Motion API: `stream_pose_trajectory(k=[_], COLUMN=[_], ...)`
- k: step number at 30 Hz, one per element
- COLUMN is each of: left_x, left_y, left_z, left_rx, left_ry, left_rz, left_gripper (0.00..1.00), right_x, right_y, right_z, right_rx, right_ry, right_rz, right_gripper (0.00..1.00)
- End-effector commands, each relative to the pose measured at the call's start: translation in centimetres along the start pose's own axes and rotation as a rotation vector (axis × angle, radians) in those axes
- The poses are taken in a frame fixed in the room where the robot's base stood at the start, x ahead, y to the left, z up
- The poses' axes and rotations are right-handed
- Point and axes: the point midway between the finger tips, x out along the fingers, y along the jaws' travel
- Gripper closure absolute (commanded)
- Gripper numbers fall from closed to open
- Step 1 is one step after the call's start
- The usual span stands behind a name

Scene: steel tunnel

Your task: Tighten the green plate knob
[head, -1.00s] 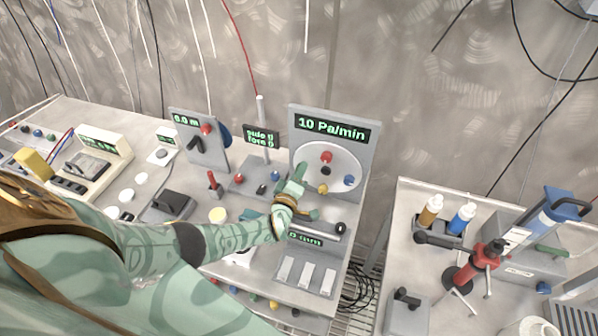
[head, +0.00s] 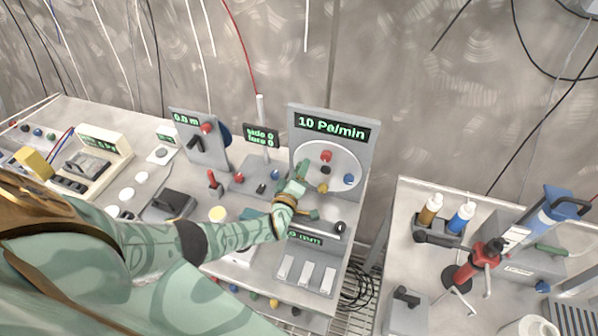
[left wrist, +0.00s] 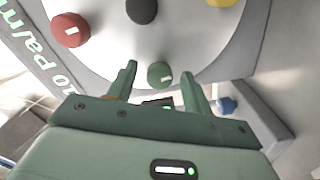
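The round white plate (head: 340,165) stands on an upright grey panel under a "10 Pa/min" display. It carries a red knob (head: 326,157), a blue knob (head: 349,180), a yellow knob (head: 323,188) and a dark centre knob (left wrist: 142,10). The green knob (left wrist: 160,74) shows in the left wrist view near the plate's rim; my gripper hides it in the head view. My left gripper (left wrist: 158,76) is open, its two fingers on either side of the green knob with visible gaps. In the head view the left gripper (head: 300,175) is at the plate's left edge. My right gripper is not in view.
A lever panel (head: 197,135) and a small display post (head: 262,133) stand left of the plate. White switches (head: 305,272) are below. A second bench at right holds bottles (head: 462,217) and a red tool (head: 480,262). A gap with cables separates the benches.

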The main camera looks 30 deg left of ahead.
Motion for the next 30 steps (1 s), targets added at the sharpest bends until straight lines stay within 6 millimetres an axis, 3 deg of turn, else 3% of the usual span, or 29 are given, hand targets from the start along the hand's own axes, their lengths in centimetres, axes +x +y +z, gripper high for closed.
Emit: stream_pose_trajectory(k=[4,7,15,21,30], left_x=[-0.8,-2.5,-9.8,-14.2,-16.3], left_y=[0.0,0.2,0.1,0.0,0.0], left_z=[-0.1,-0.1,-0.1,0.0,0.1], left_rx=[0.000,0.000,0.000,0.000,0.000], left_ry=[-0.001,-0.001,-0.002,-0.002,0.000], left_rz=[-0.002,-0.002,-0.003,-0.003,0.000], left_gripper=[0.50,0.50,0.50,0.50,0.50], right_x=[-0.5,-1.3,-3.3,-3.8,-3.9], right_y=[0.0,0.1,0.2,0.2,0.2], right_z=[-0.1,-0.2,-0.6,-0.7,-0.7], right_rx=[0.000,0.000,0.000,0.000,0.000], right_ry=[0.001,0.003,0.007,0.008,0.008], right_rz=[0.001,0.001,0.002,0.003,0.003], right_gripper=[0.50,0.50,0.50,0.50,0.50])
